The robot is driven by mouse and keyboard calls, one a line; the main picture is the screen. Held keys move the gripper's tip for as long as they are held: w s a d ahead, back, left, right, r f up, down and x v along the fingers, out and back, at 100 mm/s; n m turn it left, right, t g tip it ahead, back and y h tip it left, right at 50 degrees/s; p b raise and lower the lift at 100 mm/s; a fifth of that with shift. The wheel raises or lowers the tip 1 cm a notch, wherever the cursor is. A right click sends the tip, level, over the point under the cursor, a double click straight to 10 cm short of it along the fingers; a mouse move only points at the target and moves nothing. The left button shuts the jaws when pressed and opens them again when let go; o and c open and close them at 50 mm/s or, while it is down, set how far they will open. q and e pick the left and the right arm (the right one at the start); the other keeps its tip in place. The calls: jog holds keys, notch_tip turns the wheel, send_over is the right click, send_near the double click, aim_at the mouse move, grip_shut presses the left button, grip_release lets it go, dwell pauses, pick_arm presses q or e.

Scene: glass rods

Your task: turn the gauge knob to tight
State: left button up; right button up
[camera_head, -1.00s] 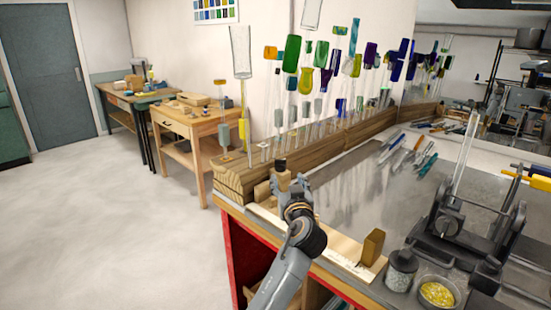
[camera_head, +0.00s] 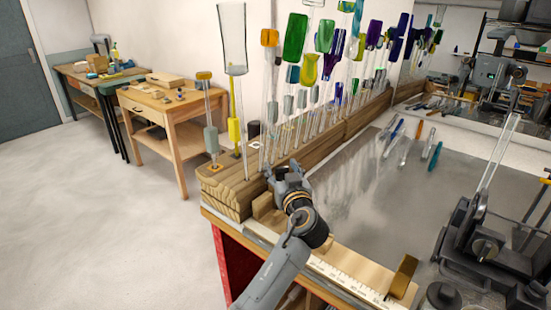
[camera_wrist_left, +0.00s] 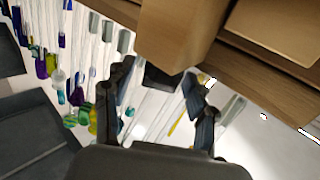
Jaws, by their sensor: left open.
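The gauge is a pale wooden ruler strip (camera_head: 345,277) along the bench's front edge, with an upright brown block (camera_head: 403,277) at its right end. My left gripper (camera_head: 282,174) is over the wooden block at its left end and hides the knob in the head view. In the left wrist view a dark piece (camera_wrist_left: 163,76), apparently the knob, sits against a wooden block (camera_wrist_left: 178,30). It shows between the two spread fingers of the left gripper (camera_wrist_left: 157,102). I cannot tell whether the fingers touch it. My right gripper is not in view.
A wooden rack (camera_head: 228,191) with several upright glass rods and coloured pieces stands just behind the left gripper. Several hand tools (camera_head: 410,143) lie on the grey bench top (camera_head: 375,195). A black machine (camera_head: 490,235) stands at the right. The middle of the bench is clear.

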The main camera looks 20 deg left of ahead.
pick_arm(q)
jog(key=shift+w, duration=0.1)
jog(key=shift+d+r, duration=0.15)
jog(key=shift+r, duration=0.05)
jog(key=shift+c, duration=1)
jog(key=c, duration=1)
jog(key=shift+o, duration=0.2)
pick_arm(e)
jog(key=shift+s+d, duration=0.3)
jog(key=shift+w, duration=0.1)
pick_arm(q)
jog(key=shift+b, duration=0.3)
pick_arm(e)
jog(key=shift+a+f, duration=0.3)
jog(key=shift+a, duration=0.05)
